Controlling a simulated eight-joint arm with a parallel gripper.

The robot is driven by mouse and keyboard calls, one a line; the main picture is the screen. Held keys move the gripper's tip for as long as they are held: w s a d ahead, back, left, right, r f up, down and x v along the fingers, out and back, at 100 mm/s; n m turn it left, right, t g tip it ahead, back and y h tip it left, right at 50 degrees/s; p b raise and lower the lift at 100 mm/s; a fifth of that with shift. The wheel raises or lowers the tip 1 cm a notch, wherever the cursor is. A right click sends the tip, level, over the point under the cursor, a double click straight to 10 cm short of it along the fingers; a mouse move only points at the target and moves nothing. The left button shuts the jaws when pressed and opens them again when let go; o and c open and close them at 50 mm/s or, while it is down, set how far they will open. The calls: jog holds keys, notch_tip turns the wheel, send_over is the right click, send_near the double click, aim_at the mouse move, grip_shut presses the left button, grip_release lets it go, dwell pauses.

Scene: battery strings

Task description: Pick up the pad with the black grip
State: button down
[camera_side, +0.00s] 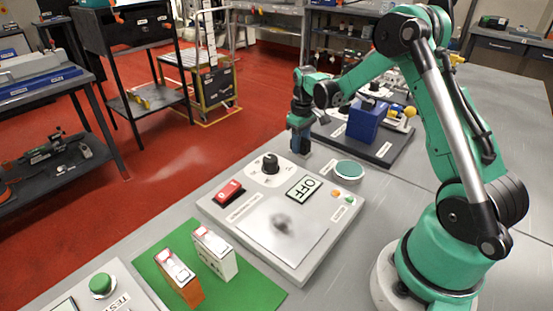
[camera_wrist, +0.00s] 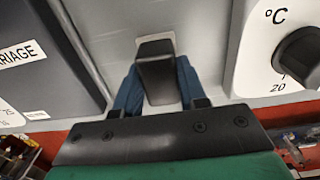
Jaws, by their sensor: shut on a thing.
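My gripper (camera_side: 300,146) points down at the table between the control panel and the dark carriage board in the side view. In the wrist view its blue fingers (camera_wrist: 157,88) are shut on a black grip (camera_wrist: 156,62), one finger on each side. A small light patch shows around the grip, perhaps part of the pad; the rest of the pad is hidden. In the side view the fingers hide the grip and pad, so I cannot tell whether the pad touches the table.
The grey panel (camera_side: 213,207) bears a black dial (camera_side: 270,164), a red switch (camera_side: 229,191), an OFF display (camera_side: 304,188) and a smudged plate (camera_side: 258,243). The carriage board (camera_side: 387,152) bears a blue block (camera_side: 367,121). Two switch blocks stand on a green mat (camera_side: 262,292).

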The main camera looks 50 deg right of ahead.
jog(key=shift+r, duration=0.15)
notch_tip(320, 180, up, 20)
dwell(0.3)
jog(key=c, duration=1.2)
grip_release()
grip_shut()
jog(key=shift+s+f, duration=2.25)
jog(key=shift+f, duration=0.65)
jog(key=shift+s+f, duration=2.25)
jog(key=shift+f, duration=0.65)
jog(key=shift+s+f, duration=2.25)
jog(key=shift+f, duration=0.65)
